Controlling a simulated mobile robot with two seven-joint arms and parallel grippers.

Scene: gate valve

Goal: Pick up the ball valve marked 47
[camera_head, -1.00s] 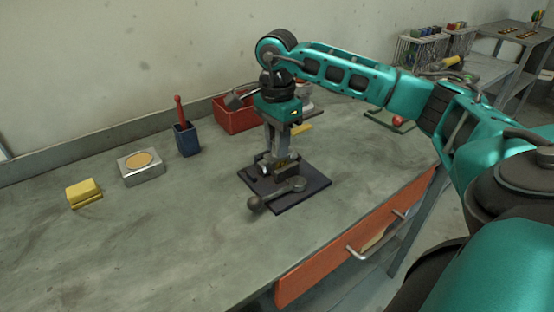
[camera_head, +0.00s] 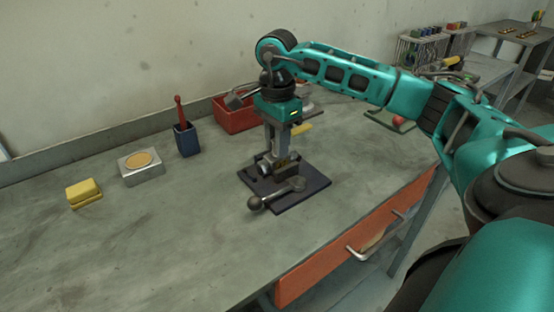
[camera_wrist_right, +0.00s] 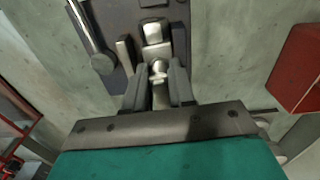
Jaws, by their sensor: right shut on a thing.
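A dark square plate (camera_head: 312,187) lies on the bench with metal valve parts on it. A metal valve body (camera_head: 264,167) stands toward its back, under my right gripper (camera_head: 279,158). In the right wrist view the fingers (camera_wrist_right: 160,90) point at the plate (camera_wrist_right: 120,12) and close on a bright metal fitting of the valve (camera_wrist_right: 157,68). A grey lever with a round knob (camera_head: 276,195) lies across the plate's front; it also shows in the wrist view (camera_wrist_right: 92,40). No number 47 is legible. The fingers partly hide the valve. My left gripper is not in view.
A red bin (camera_head: 235,118) stands behind the plate. A blue cup with a red-handled tool (camera_head: 187,140), a metal box with a tan disc (camera_head: 141,168) and a yellow block (camera_head: 84,193) stand to the left. An orange drawer (camera_head: 320,266) is below the bench front, which is clear.

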